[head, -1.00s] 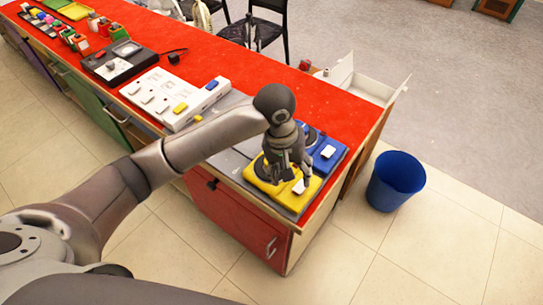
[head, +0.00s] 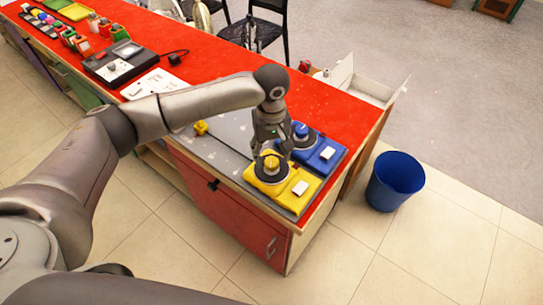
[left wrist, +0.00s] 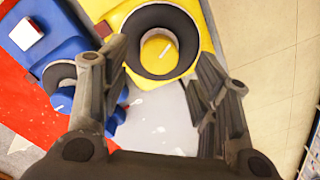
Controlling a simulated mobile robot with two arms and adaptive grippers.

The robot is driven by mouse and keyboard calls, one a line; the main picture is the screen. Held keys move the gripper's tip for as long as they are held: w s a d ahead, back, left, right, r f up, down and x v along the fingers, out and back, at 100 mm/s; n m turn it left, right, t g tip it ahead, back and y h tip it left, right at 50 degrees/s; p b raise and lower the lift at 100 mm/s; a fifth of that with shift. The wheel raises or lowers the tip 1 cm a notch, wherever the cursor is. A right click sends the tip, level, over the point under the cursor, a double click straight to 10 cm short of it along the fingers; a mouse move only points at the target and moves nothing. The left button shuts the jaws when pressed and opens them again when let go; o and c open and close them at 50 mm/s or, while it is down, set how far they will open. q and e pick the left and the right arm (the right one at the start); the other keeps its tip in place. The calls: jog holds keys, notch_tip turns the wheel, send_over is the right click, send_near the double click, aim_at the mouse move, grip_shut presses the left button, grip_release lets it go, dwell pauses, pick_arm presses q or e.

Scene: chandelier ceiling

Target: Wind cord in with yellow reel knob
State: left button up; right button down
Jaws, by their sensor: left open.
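The yellow reel base (head: 262,184) sits at the near right end of the counter, with a white block on its right part. Its dark round reel has a yellow knob (head: 271,163) on top, with a pale line that shows in the left wrist view (left wrist: 159,52). My left gripper (head: 268,150) is open and empty, just behind the knob in the head view. In the left wrist view its fingers (left wrist: 160,65) spread either side of the reel's lower edge, apart from the knob. I cannot make out the cord. My right gripper is out of view.
A blue reel unit (head: 328,154) stands right behind the yellow one. A small yellow piece (head: 201,128) is on the grey panel (head: 230,130) to the left. A blue bin (head: 396,181) stands on the floor to the right.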

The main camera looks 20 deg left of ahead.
aim_at(272, 162)
pick_arm(q)
jog(key=shift+f, duration=1.65)
jog(key=shift+r, duration=0.1)
jog(key=c, duration=1)
